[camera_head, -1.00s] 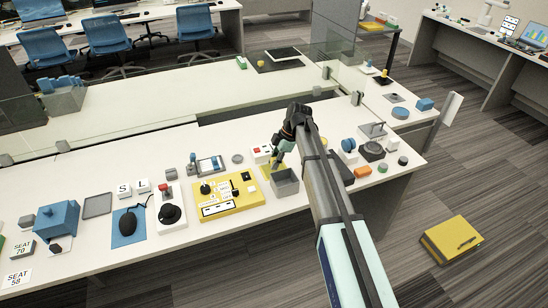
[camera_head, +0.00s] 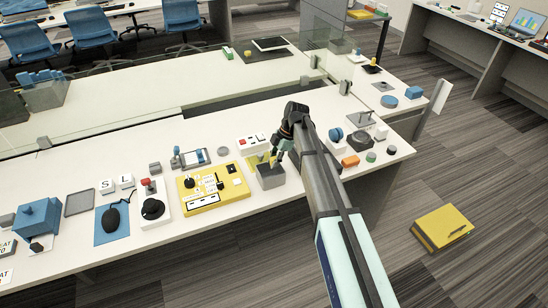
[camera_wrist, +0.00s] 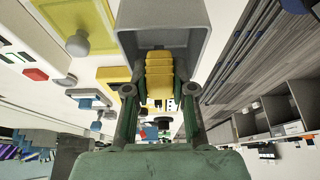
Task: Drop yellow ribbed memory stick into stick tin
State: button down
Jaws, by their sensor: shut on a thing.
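The yellow ribbed memory stick (camera_wrist: 160,75) is held between the two fingers of my gripper (camera_wrist: 160,95) in the wrist view. The stick tin is an open grey box; its inside (camera_wrist: 163,35) lies just beyond the stick's far end in the wrist view. In the head view the tin (camera_head: 270,181) stands near the table's front edge, and my gripper (camera_head: 274,156) is over its back part. The stick is hard to make out there, and I cannot tell whether its end is below the tin's rim.
A yellow control panel (camera_head: 212,188) lies left of the tin. A white block with red buttons (camera_head: 250,144) is behind it. An orange block (camera_head: 350,161) and a dark round object (camera_head: 360,141) are to the right.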

jog(key=shift+f, duration=0.4)
jog(key=c, duration=0.9)
grip_release()
jog(key=v, duration=1.2)
